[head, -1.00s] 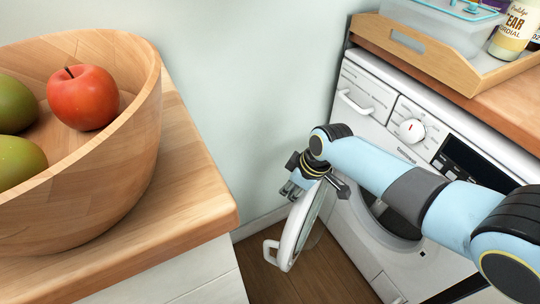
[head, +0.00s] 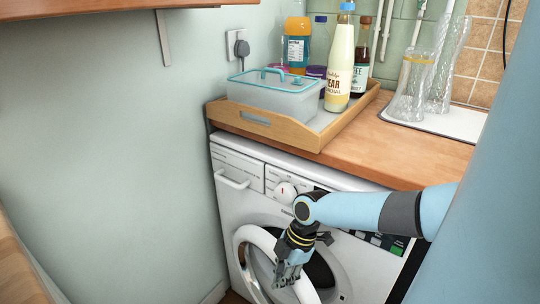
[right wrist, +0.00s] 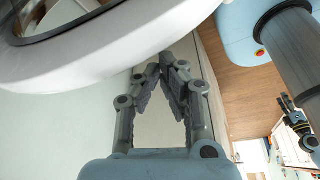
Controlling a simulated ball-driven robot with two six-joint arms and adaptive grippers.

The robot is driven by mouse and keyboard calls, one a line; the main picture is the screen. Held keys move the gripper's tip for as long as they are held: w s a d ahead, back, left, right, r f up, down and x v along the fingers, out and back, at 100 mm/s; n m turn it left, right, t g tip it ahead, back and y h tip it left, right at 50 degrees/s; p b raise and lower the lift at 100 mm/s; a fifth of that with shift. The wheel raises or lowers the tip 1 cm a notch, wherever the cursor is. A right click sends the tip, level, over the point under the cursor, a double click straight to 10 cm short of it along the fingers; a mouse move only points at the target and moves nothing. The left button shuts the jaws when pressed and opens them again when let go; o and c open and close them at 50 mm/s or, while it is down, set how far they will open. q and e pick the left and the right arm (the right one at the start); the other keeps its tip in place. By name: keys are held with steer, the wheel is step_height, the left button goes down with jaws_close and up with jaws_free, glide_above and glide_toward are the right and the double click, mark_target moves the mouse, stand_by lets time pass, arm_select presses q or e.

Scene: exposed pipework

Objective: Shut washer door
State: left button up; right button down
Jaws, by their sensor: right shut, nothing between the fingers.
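The white washer (head: 250,205) stands under the wooden counter. Its round door (head: 247,236), a thick white ring, hangs partly open at the left of the dark opening, which shows to its right. My right gripper (head: 288,280) is at the door ring, in front of it in the head view. In the right wrist view the door's white rim (right wrist: 120,55) fills the top left, and the gripper's fingertips (right wrist: 164,62) are together with nothing between them, beside the rim. Whether they touch it is unclear. What seems to be my left gripper (right wrist: 286,104) shows small at the right.
A wooden tray (head: 262,124) with a lidded plastic box (head: 275,97) and several bottles sits on the counter (head: 400,155) above the washer. Glass vases (head: 412,90) stand to the right. A wall is close left of the washer.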

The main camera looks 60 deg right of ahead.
arm_select(q)
steer(key=shift+s+d, duration=0.1)
steer(key=shift+d, duration=0.05)
arm_select(e)
steer(key=shift+s+d, duration=0.2)
steer(key=shift+d, duration=0.2)
steer(key=shift+a, duration=0.1)
